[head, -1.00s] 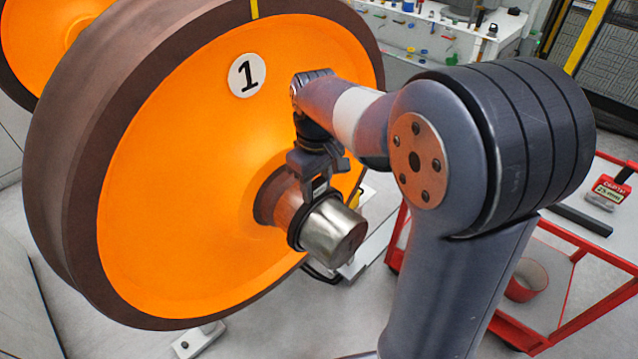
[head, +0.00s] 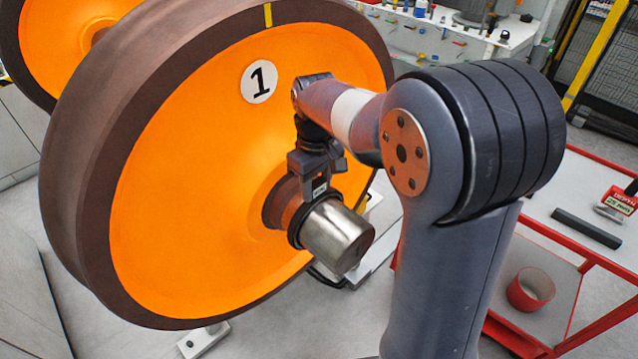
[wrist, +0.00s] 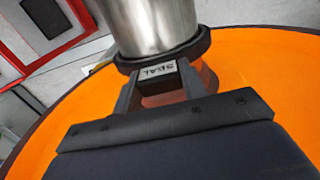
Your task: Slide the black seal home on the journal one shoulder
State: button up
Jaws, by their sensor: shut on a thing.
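The wheel (head: 190,220) marked 1 is orange with a brown rim, and its journal (head: 340,236) sticks out as a bare steel stub toward the lower right. The black seal (head: 294,236) is a ring around the journal, close to the brown shoulder (head: 286,203). I cannot tell whether seal and shoulder touch. My gripper (head: 314,194) is shut on the seal's tab from above. In the wrist view my gripper (wrist: 158,84) holds the tab labelled SEAL, and the seal (wrist: 190,50) encircles the steel journal (wrist: 155,22). The seal's underside is hidden.
A red-framed cart (head: 575,255) at the right carries a dark bar (head: 587,228) and a red-labelled depth gauge (head: 618,203). A workbench (head: 450,40) with small parts stands behind.

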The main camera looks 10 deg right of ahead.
jog(key=shift+w+a+p, duration=0.45)
jog(key=shift+w+a, duration=0.15)
jog(key=shift+w, duration=0.25)
jog(key=shift+w+a+p, duration=0.45)
jog(key=shift+w+a, duration=0.1)
jog(key=shift+w, duration=0.25)
jog(key=o, duration=1.1)
jog(key=shift+o, duration=0.2)
notch_tip(320, 180, up, 11)
jog(key=b, duration=0.1)
jog(key=shift+f, duration=0.1)
